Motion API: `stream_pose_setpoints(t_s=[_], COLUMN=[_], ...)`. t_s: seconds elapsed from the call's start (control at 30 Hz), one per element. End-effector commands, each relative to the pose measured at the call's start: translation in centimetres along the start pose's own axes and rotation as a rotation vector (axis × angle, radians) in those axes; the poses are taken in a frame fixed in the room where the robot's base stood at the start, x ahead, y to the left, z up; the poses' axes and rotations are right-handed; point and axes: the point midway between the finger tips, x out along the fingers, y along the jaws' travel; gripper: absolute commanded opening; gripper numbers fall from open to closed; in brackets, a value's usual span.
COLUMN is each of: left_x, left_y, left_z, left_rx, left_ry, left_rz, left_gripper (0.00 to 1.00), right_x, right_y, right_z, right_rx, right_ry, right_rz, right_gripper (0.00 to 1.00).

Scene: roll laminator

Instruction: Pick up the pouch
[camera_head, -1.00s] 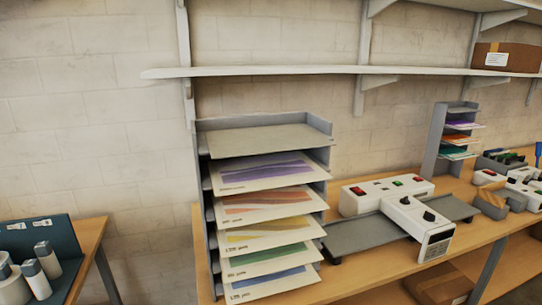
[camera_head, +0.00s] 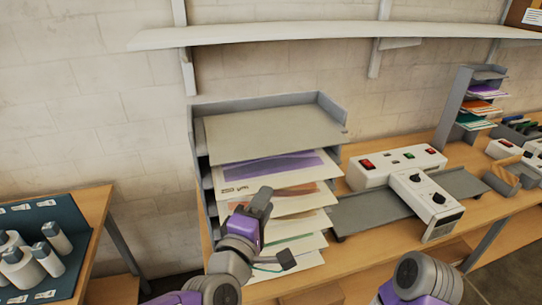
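Flat pouches lie in the grey tiered rack (camera_head: 270,133), each sticking out at the front. The upper one is a pouch with a purple band (camera_head: 285,164). Below it is a pouch with an orange-brown band (camera_head: 307,189), then one with a yellowish band (camera_head: 310,221) and one with a green band (camera_head: 303,243). My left gripper (camera_head: 276,232) is in front of the rack, its two fingers apart and nothing seen between them. It covers the left parts of the lower pouches; I cannot tell whether it touches any. My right gripper is out of view; only part of my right arm shows at the bottom.
A white roll laminator (camera_head: 400,165) with a grey feed tray (camera_head: 370,213) stands right of the rack. A smaller rack (camera_head: 463,100) stands farther right. A side table at left holds a dark tray (camera_head: 75,235) with white bottles. A shelf (camera_head: 270,36) runs above.

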Motion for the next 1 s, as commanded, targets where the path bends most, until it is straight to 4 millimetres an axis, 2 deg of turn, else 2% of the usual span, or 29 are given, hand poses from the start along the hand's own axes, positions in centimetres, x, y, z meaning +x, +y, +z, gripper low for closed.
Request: stream_pose_setpoints(t_s=[0.5,0.83,1.0], left_x=[5.6,6.2,6.2], left_y=[-0.1,-0.2,-0.2], left_z=[0.1,0.0,0.0], left_rx=[0.002,0.003,0.003], left_ry=[0.0,0.0,0.0], left_rz=[-0.003,-0.002,-0.002], left_gripper=[0.33,0.33,0.07], right_x=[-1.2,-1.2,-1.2], right_y=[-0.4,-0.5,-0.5], right_z=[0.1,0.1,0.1], right_rx=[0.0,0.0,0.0], right_ry=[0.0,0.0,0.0], right_rz=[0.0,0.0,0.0], right_gripper=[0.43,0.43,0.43])
